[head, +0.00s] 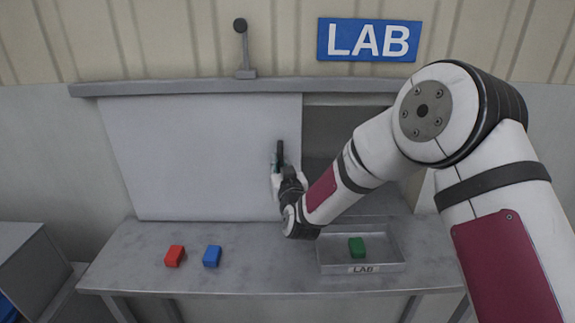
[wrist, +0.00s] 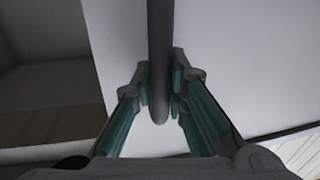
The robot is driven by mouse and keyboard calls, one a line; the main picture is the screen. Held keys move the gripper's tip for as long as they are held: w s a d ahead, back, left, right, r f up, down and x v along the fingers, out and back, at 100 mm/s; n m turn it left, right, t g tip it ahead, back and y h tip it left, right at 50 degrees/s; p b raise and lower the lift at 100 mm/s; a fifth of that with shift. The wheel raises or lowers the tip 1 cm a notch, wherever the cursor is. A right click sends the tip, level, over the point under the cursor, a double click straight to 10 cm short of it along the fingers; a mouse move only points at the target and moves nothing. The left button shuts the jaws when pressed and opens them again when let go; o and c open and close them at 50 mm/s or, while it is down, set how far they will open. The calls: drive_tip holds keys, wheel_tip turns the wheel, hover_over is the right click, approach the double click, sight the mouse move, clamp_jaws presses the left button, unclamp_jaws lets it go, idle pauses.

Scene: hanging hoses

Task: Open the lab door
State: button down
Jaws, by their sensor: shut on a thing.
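The lab door is a pale sliding panel (head: 190,155) under a grey rail, below the blue LAB sign (head: 368,40). A dark opening (head: 335,130) shows to the right of the panel's edge. A dark upright handle (head: 280,150) stands on the panel near that edge. My gripper (head: 279,172) is at the handle's lower part, partly hidden by my wrist. In the wrist view my gripper (wrist: 161,88) is shut on the handle (wrist: 160,45), with one finger on each side. The panel (wrist: 235,65) and the opening (wrist: 45,95) also show there.
A grey bench (head: 260,272) runs below the door. On it lie a red block (head: 174,256), a blue block (head: 212,256) and a LAB tray (head: 385,267) holding a green block (head: 357,247). A grey box (head: 30,265) stands at the left.

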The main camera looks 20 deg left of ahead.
drive_tip(key=shift+a, duration=0.1)
drive_tip(key=c, duration=1.6)
unclamp_jaws()
drive_tip(key=shift+o, duration=0.2)
drive_tip(key=v, duration=1.2)
drive_tip(key=shift+r, duration=0.15)
